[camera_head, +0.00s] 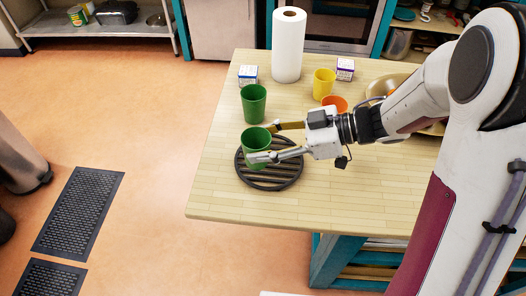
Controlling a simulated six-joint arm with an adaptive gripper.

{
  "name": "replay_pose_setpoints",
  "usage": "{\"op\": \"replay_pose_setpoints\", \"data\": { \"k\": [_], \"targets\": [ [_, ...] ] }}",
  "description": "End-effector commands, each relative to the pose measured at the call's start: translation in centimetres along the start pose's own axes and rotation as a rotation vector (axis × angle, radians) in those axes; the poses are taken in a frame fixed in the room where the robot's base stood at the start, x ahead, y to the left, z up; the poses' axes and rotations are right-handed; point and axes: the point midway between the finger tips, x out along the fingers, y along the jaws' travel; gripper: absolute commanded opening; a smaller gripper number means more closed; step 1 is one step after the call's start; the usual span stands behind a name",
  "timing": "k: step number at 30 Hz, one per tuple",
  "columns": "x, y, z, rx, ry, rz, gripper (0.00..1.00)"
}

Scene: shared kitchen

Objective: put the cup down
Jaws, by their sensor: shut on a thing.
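A green cup (255,141) is upright between the fingers of my gripper (264,143). The gripper is shut on the cup's sides, reaching in from the right. The cup is over the left part of a round dark slatted trivet (281,182) on the wooden table. I cannot tell whether the cup's base touches the trivet. A second green cup (254,108) stands on the table just behind the held one.
A paper towel roll (288,50), two small boxes (248,75) (345,68), a yellow cup (324,82), an orange cup (337,103) and a metal bowl (384,87) stand farther back. The table's (225,195) front left is clear.

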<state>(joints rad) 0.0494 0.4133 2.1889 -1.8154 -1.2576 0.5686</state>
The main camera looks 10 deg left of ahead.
Motion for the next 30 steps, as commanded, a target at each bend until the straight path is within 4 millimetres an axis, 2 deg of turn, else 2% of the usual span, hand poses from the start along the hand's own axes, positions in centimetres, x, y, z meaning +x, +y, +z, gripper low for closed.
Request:
{"op": "replay_pose_setpoints", "data": {
  "k": [7,18,30],
  "targets": [
    [0.2,0.0,0.6,0.001,0.000,0.000,0.24],
    [1.4,0.0,3.3,0.001,0.000,0.000,0.24],
    [1.4,0.0,3.5,0.000,0.000,0.000,0.24]
  ]
}}
